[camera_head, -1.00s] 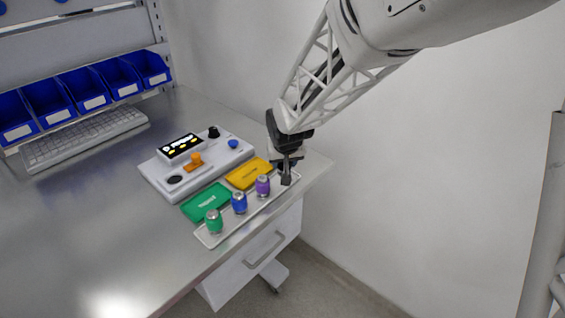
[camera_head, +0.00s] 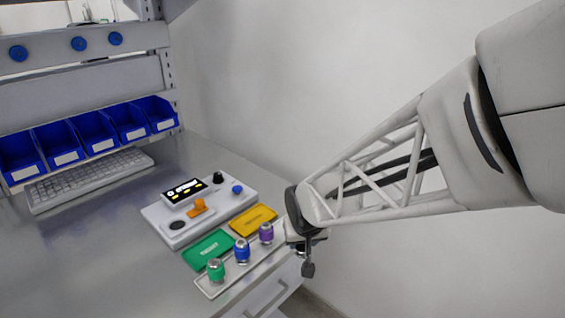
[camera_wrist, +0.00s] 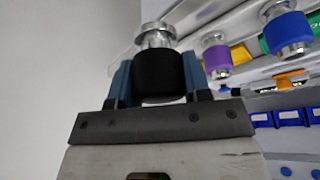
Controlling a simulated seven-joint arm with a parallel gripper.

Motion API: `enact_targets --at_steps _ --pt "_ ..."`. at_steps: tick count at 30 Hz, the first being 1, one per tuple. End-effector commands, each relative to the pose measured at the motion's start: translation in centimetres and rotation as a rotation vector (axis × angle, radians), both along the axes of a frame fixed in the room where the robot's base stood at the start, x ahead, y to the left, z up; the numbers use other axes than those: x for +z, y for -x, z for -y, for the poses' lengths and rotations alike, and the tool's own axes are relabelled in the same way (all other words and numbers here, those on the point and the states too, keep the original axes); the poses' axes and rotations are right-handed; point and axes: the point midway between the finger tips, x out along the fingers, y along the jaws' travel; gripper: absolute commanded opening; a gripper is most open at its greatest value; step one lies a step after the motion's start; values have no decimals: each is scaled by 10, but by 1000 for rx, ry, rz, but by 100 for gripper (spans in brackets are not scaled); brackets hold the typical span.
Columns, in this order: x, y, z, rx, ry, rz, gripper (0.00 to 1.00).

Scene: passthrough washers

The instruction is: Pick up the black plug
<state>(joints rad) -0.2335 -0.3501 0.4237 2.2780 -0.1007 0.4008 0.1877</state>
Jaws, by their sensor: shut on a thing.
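The black plug (camera_wrist: 160,72) stands between the two blue fingers of my gripper (camera_wrist: 157,80) in the wrist view. In the head view my gripper (camera_head: 307,262) hangs at the right end of the white tray, near the desk's edge. There the plug is hard to tell from the dark gripper parts.
The white tray (camera_head: 204,292) holds a green plug (camera_head: 215,270), a blue plug (camera_head: 242,251) and a purple plug (camera_head: 266,234). Behind it lie green (camera_head: 208,250) and yellow (camera_head: 253,220) pads and a white control box (camera_head: 160,214). Blue bins (camera_head: 60,145) stand farther back.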

Motion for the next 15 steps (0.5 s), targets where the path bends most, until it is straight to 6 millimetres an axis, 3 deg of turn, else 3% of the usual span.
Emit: enact_targets --at_steps 15 --pt "1 13 3 0 0 0 18"
